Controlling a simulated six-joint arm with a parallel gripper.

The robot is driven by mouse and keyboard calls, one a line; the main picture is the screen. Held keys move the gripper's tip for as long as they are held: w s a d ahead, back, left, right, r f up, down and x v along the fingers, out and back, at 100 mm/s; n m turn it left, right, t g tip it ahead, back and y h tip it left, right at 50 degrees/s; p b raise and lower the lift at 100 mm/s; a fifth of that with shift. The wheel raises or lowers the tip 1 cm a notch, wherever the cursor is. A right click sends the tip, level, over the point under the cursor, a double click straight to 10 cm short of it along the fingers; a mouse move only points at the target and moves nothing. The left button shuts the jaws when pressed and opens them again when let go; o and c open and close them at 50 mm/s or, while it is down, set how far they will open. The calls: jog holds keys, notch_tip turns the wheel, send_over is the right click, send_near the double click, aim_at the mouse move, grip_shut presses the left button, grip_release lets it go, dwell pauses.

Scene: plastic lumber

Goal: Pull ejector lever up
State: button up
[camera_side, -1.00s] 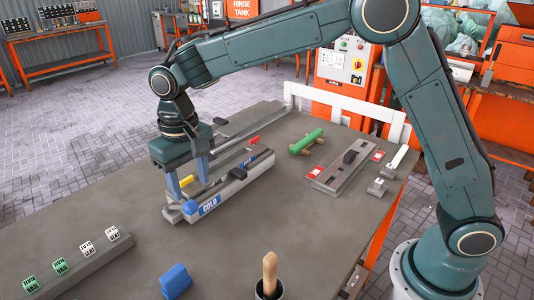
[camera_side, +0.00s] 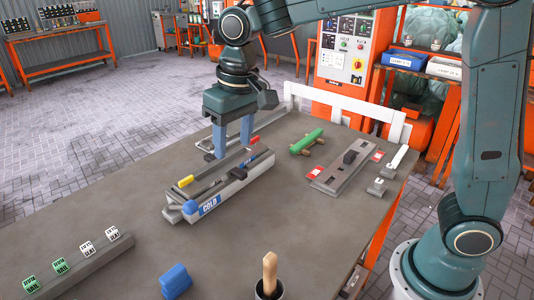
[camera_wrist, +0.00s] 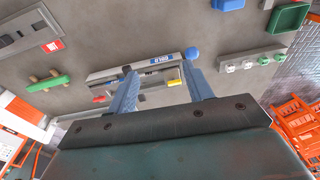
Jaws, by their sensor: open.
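A grey long fixture (camera_side: 235,185) marked COLD lies on the table. It carries a blue ball knob (camera_side: 190,207) at its near end, a yellow handle (camera_side: 186,181) and a red handle (camera_side: 255,140) toward its far end. I cannot tell which of these is the ejector lever. My gripper (camera_side: 232,150) points down at the far part of the fixture, fingers apart and nothing between them. In the wrist view, the blue knob (camera_wrist: 193,53) and yellow handle (camera_wrist: 174,82) lie near the right finger, and the red handle (camera_wrist: 99,99) lies left of the left finger.
A green cylinder (camera_side: 307,142) rests on supports to the right, beside a grey slide plate (camera_side: 345,168) with red ends. A blue block (camera_side: 175,281), a wooden-handled tool (camera_side: 270,270) in a cup and a rail (camera_side: 85,268) with several labelled blocks stand nearer.

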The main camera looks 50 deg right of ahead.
jog(key=s+d+r+t, duration=0.2)
jog(key=s+d+r, duration=0.2)
jog(key=s+d, duration=0.3)
jog(key=shift+s+d, duration=0.35)
jog(key=shift+s, duration=1)
jog(key=g, duration=0.3)
send_over(190, 203)
notch_tip(190, 203, down, 9)
jog(key=shift+w+r, duration=0.1)
jog(key=shift+r, duration=0.1)
notch_tip(190, 203, down, 14)
jog(key=shift+r, duration=0.1)
